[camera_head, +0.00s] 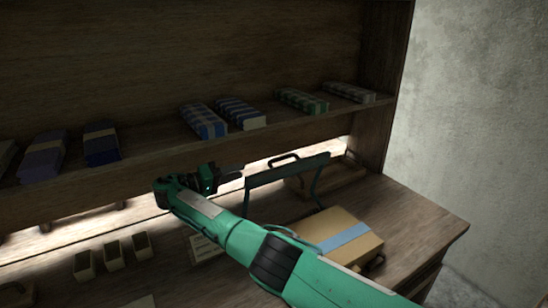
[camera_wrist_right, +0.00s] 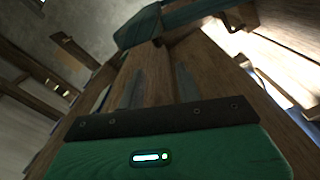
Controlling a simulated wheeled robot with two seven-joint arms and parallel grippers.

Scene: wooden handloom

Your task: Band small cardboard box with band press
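A cardboard box (camera_head: 365,252) with a light blue band across its top sits on the wooden bench at the right. The band press, a teal frame with a black handle (camera_head: 290,172), stands upright just behind the box; its lower parts are partly hidden by my right arm. A teal bar, likely part of the press (camera_wrist_right: 150,24), shows at the top of the right wrist view. My right gripper (camera_head: 232,172) is left of the press frame, beneath the shelf. Its two fingers (camera_wrist_right: 158,85) are apart with nothing visible between them. My left gripper is not in view.
A shelf (camera_head: 155,158) with several folded cloth bundles runs above the bench. A wooden tray (camera_head: 345,178) is behind the press. The bench ends at the right.

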